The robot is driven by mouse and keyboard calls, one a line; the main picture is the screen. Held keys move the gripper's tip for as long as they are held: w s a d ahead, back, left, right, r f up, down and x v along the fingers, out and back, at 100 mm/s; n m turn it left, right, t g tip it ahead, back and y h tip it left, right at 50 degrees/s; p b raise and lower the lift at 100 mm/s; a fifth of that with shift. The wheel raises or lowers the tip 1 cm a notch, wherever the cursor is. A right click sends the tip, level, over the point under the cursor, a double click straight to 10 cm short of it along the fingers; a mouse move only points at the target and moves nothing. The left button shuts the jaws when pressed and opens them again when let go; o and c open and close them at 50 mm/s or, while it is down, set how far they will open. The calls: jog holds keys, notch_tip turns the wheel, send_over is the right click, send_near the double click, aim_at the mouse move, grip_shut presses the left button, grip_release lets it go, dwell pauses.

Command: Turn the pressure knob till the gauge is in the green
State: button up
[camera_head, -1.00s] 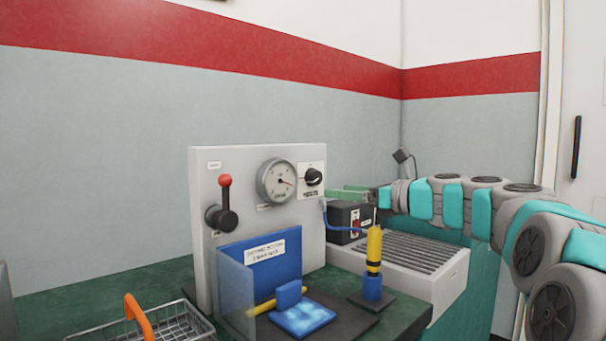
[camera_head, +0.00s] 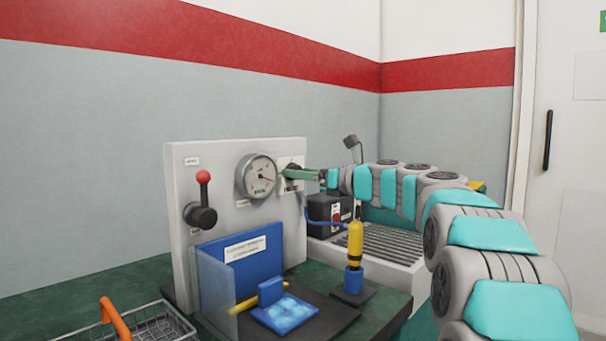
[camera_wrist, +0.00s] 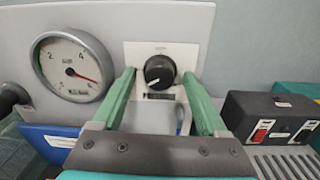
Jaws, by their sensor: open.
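The black pressure knob (camera_wrist: 159,71) sits on a white plate on the grey panel. In the wrist view it lies between the two green fingers of my gripper (camera_wrist: 160,78), with a gap on each side. My gripper (camera_head: 293,174) is open and overlaps the knob in the head view, hiding most of it. The round gauge (camera_head: 257,176) is left of the knob. It also shows in the wrist view (camera_wrist: 73,67), where its red needle points to the lower right, past the 4.
A red-topped lever (camera_head: 203,195) stands left of the gauge. Below are a blue block (camera_head: 238,255) with a clear guard and a yellow probe (camera_head: 355,245) in a blue holder. A black switch box (camera_wrist: 272,120) is right of the knob. A wire basket (camera_head: 150,325) is front left.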

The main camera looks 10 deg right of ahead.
grip_shut()
dwell(0.5)
jog(key=shift+s+a+f+n+t+h+b, duration=0.1)
jog(key=shift+n+t+h+b, duration=0.2)
jog(key=shift+n+b, duration=5.3)
jog(key=shift+a+n+t+h+b, duration=0.1)
jog(key=shift+n+h+b, duration=0.7)
jog(key=shift+n, duration=9.2)
jog(key=shift+y+b, duration=0.4)
